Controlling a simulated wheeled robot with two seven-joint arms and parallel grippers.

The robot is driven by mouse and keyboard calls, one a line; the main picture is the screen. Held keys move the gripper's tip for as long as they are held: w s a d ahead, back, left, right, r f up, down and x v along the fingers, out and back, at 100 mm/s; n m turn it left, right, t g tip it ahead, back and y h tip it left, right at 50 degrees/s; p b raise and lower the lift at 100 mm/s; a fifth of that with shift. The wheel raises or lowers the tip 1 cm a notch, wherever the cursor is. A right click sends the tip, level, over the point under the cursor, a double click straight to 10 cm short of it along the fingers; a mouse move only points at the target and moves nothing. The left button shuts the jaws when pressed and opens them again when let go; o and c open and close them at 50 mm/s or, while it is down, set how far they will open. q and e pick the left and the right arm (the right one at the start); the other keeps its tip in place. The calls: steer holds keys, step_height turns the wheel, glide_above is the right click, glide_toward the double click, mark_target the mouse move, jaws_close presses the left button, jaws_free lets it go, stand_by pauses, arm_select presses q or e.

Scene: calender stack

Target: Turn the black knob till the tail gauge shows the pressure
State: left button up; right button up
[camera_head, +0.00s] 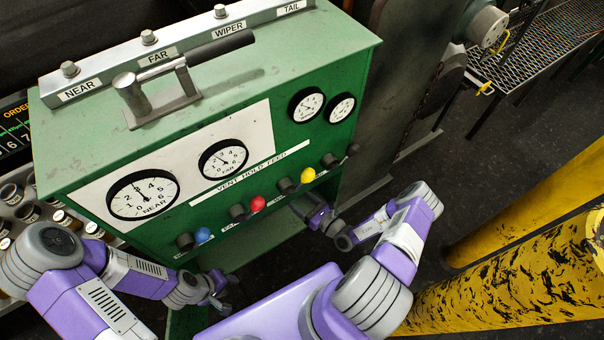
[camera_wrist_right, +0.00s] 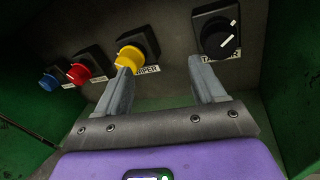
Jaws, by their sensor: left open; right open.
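The black knob (camera_wrist_right: 220,38) is at the right end of a row of knobs, with a white mark on its face. In the head view it is the rightmost knob (camera_head: 352,150) on the green cabinet. The tail gauge (camera_head: 342,108) is the small round dial at the far right; its reading is too small to tell. My right gripper (camera_wrist_right: 163,72) is open and empty. Its right finger lies below the black knob, its left finger below the yellow knob (camera_wrist_right: 130,58). My left gripper (camera_head: 218,296) is open, low beside the cabinet's front, partly hidden by my arm.
Red (camera_head: 257,204) and blue (camera_head: 202,235) knobs continue the row leftward. The green cabinet (camera_head: 310,55) carries larger near (camera_head: 143,195) and far (camera_head: 223,159) gauges and a lever (camera_head: 205,50) on top. Yellow posts (camera_head: 510,285) stand at the right.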

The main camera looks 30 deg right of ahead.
steer(key=w+d+m+t+h, duration=0.1)
steer(key=d+m+h, duration=0.2)
steer(key=d+h, duration=0.25)
steer(key=shift+y, duration=0.45)
steer(key=w, duration=0.4)
steer(key=w+b, duration=0.1)
steer(key=w, duration=0.1)
steer(key=shift+w+f, duration=0.3)
steer(key=shift+w, duration=0.1)
steer(key=shift+c, duration=0.3)
steer(key=c, duration=1)
steer(key=shift+a, duration=0.1)
